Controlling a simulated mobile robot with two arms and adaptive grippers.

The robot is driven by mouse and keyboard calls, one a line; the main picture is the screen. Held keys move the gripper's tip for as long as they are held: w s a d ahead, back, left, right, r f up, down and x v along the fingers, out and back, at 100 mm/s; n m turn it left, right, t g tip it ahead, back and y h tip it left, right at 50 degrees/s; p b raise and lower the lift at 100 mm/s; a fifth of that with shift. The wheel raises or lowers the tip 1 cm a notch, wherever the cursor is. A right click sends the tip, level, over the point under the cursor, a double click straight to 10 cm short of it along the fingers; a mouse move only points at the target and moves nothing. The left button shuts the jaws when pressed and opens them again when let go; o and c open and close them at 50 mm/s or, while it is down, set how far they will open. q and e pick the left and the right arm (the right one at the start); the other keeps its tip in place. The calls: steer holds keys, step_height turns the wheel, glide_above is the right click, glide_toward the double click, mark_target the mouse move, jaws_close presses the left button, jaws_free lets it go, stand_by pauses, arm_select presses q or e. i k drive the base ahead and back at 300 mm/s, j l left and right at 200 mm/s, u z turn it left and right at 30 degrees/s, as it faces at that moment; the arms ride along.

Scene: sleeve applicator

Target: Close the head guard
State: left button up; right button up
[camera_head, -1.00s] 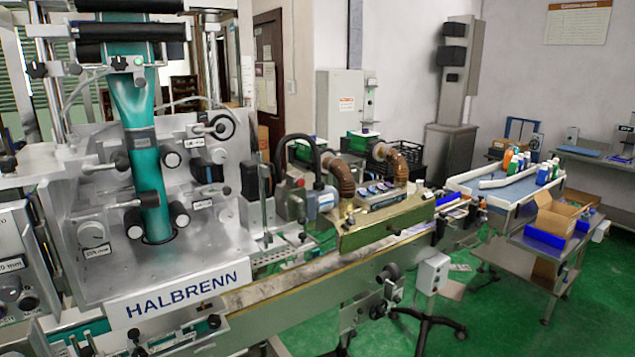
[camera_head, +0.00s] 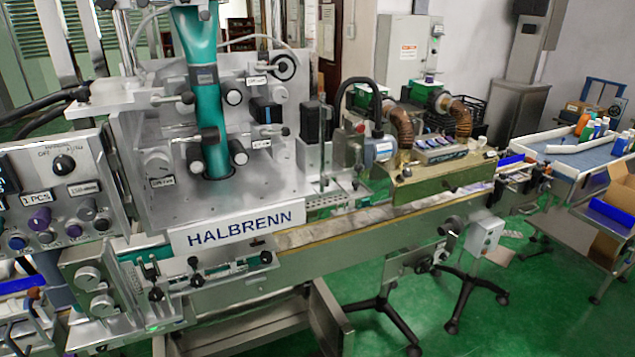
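The sleeve applicator's head (camera_head: 215,200) is a silver metal block with a HALBRENN label plate (camera_head: 238,233) on its front edge. A teal sleeve film (camera_head: 204,85) runs down between black rollers into it. I cannot make out a separate guard panel in front of the head; the rollers and knobs show uncovered. Neither of my grippers is in view.
A control panel (camera_head: 58,188) with knobs stands left of the head. A conveyor (camera_head: 355,232) runs right to a brass-coloured heat tunnel (camera_head: 432,175). A table with bottles (camera_head: 560,155) stands at the far right.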

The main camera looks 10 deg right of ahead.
mark_target(454, 226)
steer(key=i+l+u, duration=0.15)
steer(key=l+u, duration=0.75)
steer(key=l, duration=0.7)
steer(key=k+l+u, duration=0.1)
steer(key=l, duration=0.5)
steer(key=k, duration=0.15)
